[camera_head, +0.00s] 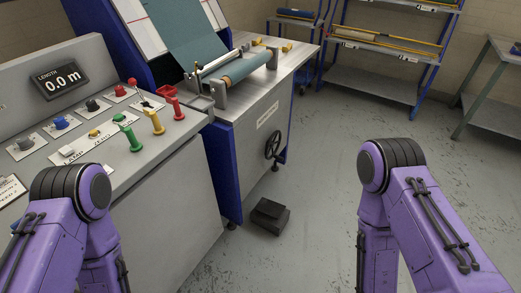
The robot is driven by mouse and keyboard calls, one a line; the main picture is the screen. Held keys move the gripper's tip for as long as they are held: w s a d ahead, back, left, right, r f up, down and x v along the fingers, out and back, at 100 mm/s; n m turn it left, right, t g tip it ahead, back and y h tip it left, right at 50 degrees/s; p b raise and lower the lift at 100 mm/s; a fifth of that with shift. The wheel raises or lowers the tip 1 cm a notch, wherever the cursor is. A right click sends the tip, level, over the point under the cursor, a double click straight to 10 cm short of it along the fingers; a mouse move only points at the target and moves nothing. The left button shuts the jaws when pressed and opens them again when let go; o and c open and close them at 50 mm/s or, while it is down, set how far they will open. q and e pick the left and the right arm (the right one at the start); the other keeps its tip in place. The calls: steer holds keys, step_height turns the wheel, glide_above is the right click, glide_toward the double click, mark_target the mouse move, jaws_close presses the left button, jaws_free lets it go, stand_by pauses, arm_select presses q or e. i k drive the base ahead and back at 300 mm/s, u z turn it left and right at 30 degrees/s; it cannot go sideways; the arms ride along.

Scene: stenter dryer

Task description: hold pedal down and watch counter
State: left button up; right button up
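A black foot pedal (268,216) sits on the grey floor in front of the blue-sided machine, below a black handwheel. The counter (61,80) is a dark display on the console at the left; it is labelled LENGTH and reads 0.0 m. My two purple arms show at the bottom left and bottom right, with their bends apart from the pedal and console. Both grippers are out of the picture. Nothing is seen touching the pedal.
The console (168,130) carries several coloured buttons and knobs. Teal fabric runs over a roller (246,67) on the machine. Shelving (375,78) stands at the back and a side table (492,100) at the right. The floor (325,170) right of the pedal is clear.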

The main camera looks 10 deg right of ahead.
mark_target(269, 207)
steer(key=z, duration=1.4)
steer(key=i, duration=2.55)
steer(key=u, duration=4.2)
